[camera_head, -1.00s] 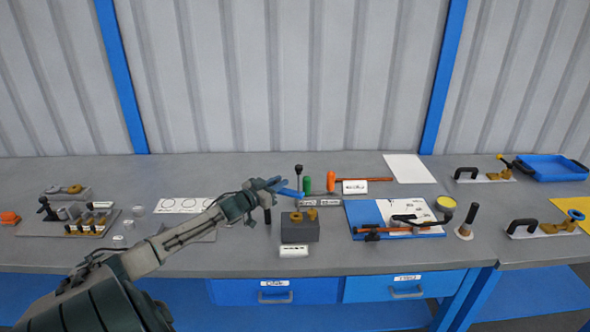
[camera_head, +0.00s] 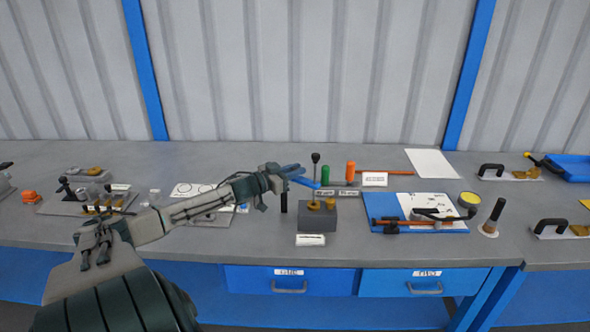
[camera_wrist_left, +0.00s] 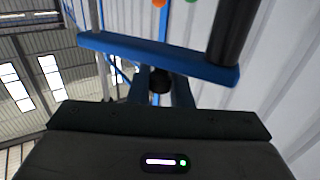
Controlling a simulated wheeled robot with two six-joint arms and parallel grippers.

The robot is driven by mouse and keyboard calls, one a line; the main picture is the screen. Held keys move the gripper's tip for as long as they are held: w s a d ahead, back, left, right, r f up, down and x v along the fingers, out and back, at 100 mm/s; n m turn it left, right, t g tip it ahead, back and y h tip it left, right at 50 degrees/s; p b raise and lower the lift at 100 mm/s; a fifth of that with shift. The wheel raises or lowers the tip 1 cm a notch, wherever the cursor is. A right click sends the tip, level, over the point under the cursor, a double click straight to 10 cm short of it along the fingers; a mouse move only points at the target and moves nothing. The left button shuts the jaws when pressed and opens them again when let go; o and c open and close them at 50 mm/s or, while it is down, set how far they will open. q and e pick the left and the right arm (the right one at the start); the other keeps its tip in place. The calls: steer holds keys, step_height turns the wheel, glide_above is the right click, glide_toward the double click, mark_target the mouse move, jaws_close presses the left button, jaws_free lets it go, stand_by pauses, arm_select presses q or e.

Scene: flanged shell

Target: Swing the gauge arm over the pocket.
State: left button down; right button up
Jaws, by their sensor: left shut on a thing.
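The gauge arm looks to be the blue bar (camera_head: 305,182) at my left gripper (camera_head: 293,171), above the back of the bench. In the left wrist view the blue bar (camera_wrist_left: 125,44) crosses the picture just beyond the fingers, with a dark cylinder (camera_wrist_left: 231,30) at its right end. The gripper is shut on the gauge arm, around a dark knob (camera_wrist_left: 160,80); the exact contact is hard to see. A grey block (camera_head: 317,218) with brass rings on top stands just in front and to the right. I cannot make out the pocket. My right gripper is out of view.
A black-knobbed post (camera_head: 315,162) and an orange-topped post (camera_head: 350,172) stand close behind the block. A tray of small parts (camera_head: 60,205) is at left.

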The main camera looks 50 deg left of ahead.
arm_select(q)
steer(key=shift+f, duration=0.1)
steer(key=c, duration=1.4)
jaws_free()
steer(key=shift+s, duration=0.1)
steer(key=shift+o, duration=0.2)
steer(key=s+a+p, duration=0.1)
steer(key=s+p, duration=0.7)
steer(key=s, duration=0.2)
steer(key=shift+s+a, duration=0.2)
steer(key=shift+s, duration=0.15)
